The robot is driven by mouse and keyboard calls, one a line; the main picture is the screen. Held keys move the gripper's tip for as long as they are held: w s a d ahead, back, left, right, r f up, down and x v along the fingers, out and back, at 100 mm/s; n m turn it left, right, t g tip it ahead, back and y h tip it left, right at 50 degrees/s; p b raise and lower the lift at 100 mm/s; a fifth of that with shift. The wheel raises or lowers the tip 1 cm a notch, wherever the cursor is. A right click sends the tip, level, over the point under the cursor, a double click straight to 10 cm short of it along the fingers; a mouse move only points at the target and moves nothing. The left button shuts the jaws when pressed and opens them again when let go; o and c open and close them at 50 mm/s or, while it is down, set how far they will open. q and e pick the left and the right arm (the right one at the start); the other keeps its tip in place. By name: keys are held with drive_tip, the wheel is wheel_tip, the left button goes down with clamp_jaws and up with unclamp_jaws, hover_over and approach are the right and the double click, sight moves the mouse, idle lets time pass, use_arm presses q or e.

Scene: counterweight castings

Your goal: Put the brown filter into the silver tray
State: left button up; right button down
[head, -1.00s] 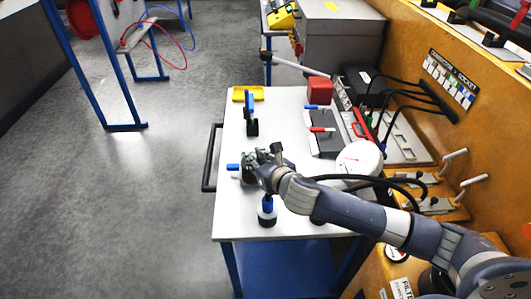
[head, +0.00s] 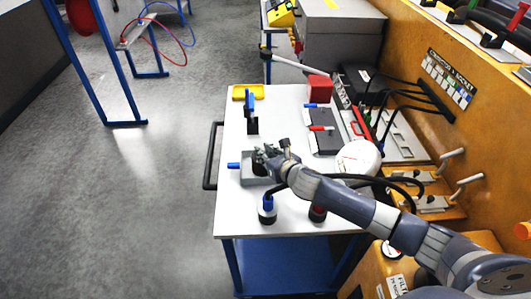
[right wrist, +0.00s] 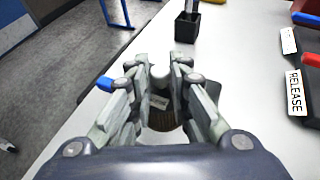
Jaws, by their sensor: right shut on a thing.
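My right gripper (head: 268,157) is over a grey block-like holder with a blue handle (head: 255,180), on the left part of the white table. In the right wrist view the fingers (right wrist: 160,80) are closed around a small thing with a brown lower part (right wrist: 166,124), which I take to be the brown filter. A pale label and a whitish round top show between the fingers. The fingers hide most of it, and I cannot tell whether it touches the holder. I cannot clearly make out a silver tray. My left gripper is not in view.
Nearby on the white table (head: 285,105) stand a blue-topped bottle (head: 267,213), a dark red container (head: 318,213), a white round gauge (head: 358,158) and a black stand with a blue part (head: 251,118). A yellow tray (head: 238,98) and red block (head: 319,88) are farther back.

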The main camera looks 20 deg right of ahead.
drive_tip(key=c, duration=1.5)
unclamp_jaws()
drive_tip(key=shift+f, duration=0.1)
drive_tip(key=shift+s, duration=0.1)
drive_tip(key=b+v, duration=0.1)
drive_tip(key=v, duration=1.1)
drive_tip(key=shift+r, duration=0.2)
